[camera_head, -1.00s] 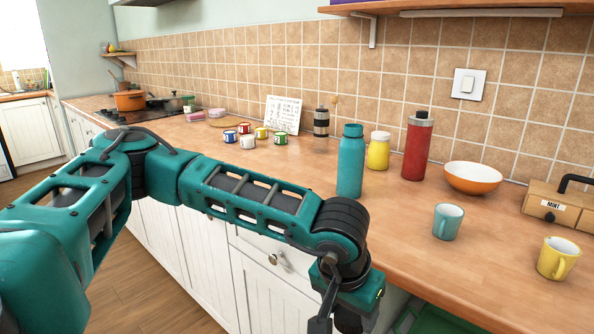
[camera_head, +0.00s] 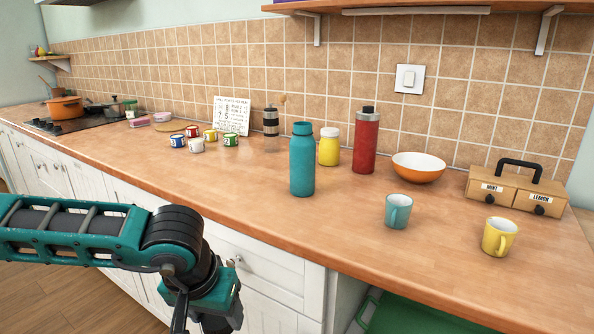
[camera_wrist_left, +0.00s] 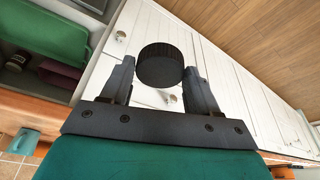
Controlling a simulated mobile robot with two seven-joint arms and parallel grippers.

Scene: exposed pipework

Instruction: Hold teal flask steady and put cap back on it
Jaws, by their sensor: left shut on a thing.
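The teal flask (camera_head: 302,160) stands upright on the wooden counter in the head view, with no cap on its top. My left gripper (camera_wrist_left: 160,76) is shut on a round black cap (camera_wrist_left: 160,62) with a ridged side, seen between its fingers in the left wrist view. In the head view this gripper is at the bottom edge, in front of the cabinets and below the counter top, partly cut off and well apart from the flask. My right gripper is in neither view.
A yellow jar (camera_head: 329,148) and a red flask (camera_head: 365,142) stand close behind the teal flask. A teal mug (camera_head: 398,212), yellow mug (camera_head: 497,237), orange bowl (camera_head: 418,168) and drawer box (camera_head: 520,190) are to the right. The counter (camera_head: 255,195) left of the flask is clear.

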